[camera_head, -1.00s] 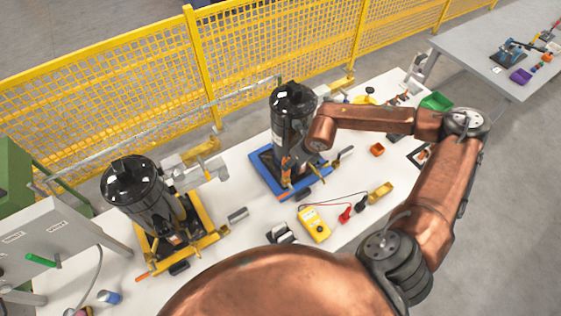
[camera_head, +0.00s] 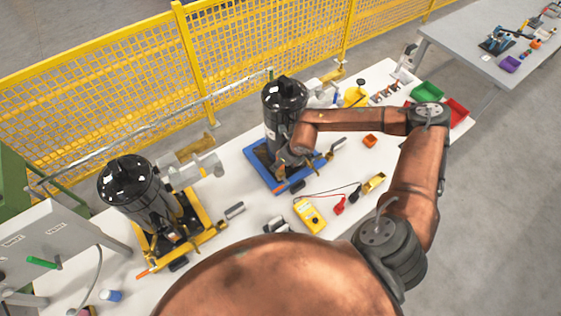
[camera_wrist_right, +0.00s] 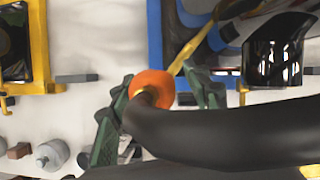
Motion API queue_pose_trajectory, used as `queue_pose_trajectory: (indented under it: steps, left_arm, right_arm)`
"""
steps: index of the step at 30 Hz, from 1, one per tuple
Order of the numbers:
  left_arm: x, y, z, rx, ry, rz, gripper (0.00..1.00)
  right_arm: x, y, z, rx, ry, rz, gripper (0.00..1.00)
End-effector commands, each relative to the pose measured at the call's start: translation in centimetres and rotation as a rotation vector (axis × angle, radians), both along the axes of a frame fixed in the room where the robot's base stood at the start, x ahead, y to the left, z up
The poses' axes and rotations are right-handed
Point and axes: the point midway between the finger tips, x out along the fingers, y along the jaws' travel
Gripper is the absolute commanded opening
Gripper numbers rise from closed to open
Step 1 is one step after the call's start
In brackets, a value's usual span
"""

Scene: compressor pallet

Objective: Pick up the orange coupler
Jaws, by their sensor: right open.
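The orange coupler (camera_wrist_right: 152,86) shows in the right wrist view as an orange ring at the end of a thick black curved hose (camera_wrist_right: 220,130). My right gripper (camera_wrist_right: 158,78) is open, with one green finger on each side of the coupler. I cannot tell whether either finger touches it. In the head view my right arm reaches in from the right to the black compressor on the blue frame (camera_head: 285,105), and its gripper is mostly hidden there. I cannot make out the coupler in that view. My left gripper is not in view.
A second black compressor (camera_head: 135,185) stands on a yellow frame at left. A yellow meter (camera_head: 309,215) with leads, an orange block (camera_head: 370,140) and green and red bins (camera_head: 426,91) lie on the white table. A yellow mesh fence (camera_head: 90,80) runs behind.

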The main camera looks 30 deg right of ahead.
Motion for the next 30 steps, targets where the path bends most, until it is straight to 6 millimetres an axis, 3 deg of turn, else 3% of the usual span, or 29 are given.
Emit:
queue_pose_trajectory:
  steps: [5, 19, 30]
  left_arm:
    - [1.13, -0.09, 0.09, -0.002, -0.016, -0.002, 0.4]
    - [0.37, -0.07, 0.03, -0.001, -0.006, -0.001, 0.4]
    - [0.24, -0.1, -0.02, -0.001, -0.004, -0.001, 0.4]
  right_arm:
    - [-0.03, -0.01, 0.01, 0.0, 0.0, 0.0, 0.33]
    - [-0.02, -0.02, 0.03, 0.0, 0.0, 0.0, 0.01]
    - [0.03, 0.0, 0.16, 0.0, -0.001, 0.0, 0.0]
